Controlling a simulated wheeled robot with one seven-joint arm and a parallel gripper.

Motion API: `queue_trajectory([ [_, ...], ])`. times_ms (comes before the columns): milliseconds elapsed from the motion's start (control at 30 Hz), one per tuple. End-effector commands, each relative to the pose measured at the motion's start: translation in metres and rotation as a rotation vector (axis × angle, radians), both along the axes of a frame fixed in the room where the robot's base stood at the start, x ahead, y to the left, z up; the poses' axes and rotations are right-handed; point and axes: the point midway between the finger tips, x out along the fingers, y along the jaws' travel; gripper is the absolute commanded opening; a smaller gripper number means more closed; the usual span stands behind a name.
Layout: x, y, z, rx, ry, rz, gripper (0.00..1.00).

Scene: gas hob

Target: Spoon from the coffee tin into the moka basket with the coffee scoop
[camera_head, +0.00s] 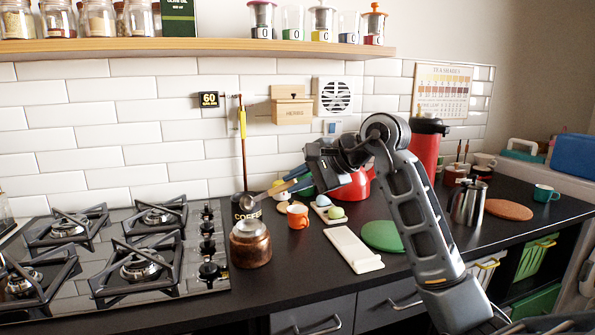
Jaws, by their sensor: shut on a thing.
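My gripper (294,180) is shut on the coffee scoop and reaches in from the right. The scoop (247,203) has a light handle and a small metal bowl, which points left and down at the mouth of the coffee tin. The coffee tin (245,211) is dark with a COFFEE label and stands just right of the hob. I cannot tell whether the bowl is inside the tin or in front of its rim, nor what it holds. A copper-brown round vessel (251,250) with a metal top stands in front of the tin; it may hold the moka basket, whose inside is not clear.
The gas hob (140,262) lies at left. An orange cup (298,217), a white rest (352,249), a green disc (385,236) and a red kettle (350,188) are close to my gripper. A steel pot (468,203) stands farther right. A shelf (200,46) runs above.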

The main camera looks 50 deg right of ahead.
Motion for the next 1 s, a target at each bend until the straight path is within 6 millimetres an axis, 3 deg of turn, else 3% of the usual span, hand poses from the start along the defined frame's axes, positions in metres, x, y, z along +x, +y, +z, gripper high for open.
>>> queue_trajectory([
  [33,0.000,0.000,0.009,0.038,0.019,-0.020,0.00],
  [500,0.003,-0.001,0.021,0.374,0.171,-0.214,0.00],
  [1000,0.004,-0.002,0.019,0.465,0.210,-0.267,0.00],
])
